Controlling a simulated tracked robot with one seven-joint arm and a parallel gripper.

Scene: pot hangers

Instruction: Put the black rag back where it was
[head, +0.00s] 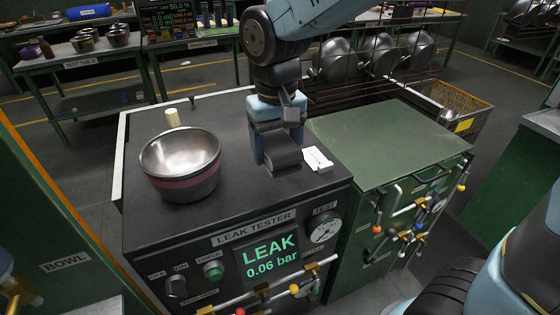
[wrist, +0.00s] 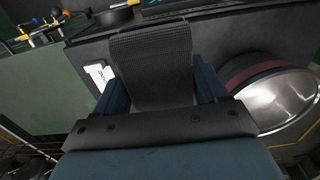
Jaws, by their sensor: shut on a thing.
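The black rag (wrist: 152,58) is a dark woven cloth held between the two blue fingers in the wrist view. In the head view the rag (head: 284,158) hangs as a dark grey piece at the fingertips. My gripper (head: 276,150) is shut on it, pointing down over the black top of the leak tester (head: 237,195). I cannot tell whether the rag's lower edge touches that top. My gripper also shows in the wrist view (wrist: 160,88).
A metal bowl (head: 181,160) with a reddish band stands on the tester, left of my gripper. A white tag (head: 317,159) lies right of the gripper. A green cabinet (head: 385,140) with a bare top stands to the right. A wire rack (head: 360,60) with pots stands behind.

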